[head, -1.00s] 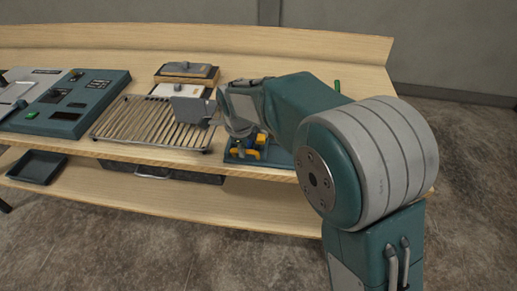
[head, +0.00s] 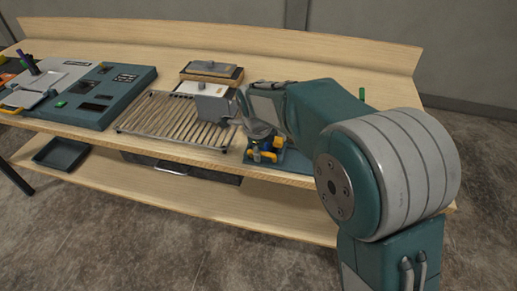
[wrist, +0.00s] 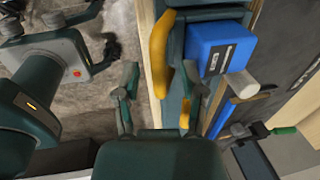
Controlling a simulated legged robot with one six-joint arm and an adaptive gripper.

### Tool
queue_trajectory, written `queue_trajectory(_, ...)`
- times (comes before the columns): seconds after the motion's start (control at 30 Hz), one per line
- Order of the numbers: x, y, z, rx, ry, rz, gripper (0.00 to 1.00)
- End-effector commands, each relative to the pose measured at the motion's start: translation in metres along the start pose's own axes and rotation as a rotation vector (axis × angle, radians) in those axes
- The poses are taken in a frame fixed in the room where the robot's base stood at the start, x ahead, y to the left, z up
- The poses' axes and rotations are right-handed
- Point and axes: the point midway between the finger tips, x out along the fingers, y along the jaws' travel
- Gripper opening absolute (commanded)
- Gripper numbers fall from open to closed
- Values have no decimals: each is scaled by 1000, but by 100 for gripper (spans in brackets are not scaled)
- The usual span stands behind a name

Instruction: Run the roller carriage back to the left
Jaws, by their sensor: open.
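A teal fixture with yellow curved parts (head: 265,152) stands at the front edge of the bench, right of the slatted rack. In the wrist view a blue block (wrist: 216,46) with a dark label sits on it, beside a white cylinder (wrist: 241,83) and a long yellow curved bar (wrist: 160,52). I cannot tell for certain which part is the roller carriage. In the head view my gripper (head: 256,128) hides part of the fixture.
A slatted rack (head: 165,118) lies left of the fixture, with a pale grey box (head: 213,103) at its right part. A wooden block (head: 212,74) stands behind it. A teal console (head: 112,98) is further left.

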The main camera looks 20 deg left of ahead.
Motion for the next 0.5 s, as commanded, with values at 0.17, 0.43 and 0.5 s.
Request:
queue_trajectory(0.17, -17, -1, 0, 0, -1, -2, 53)
queue_trajectory(0.43, -73, -1, 2, -1, -2, -3, 53)
queue_trajectory(0.5, -86, -1, 3, -1, -2, -3, 53)
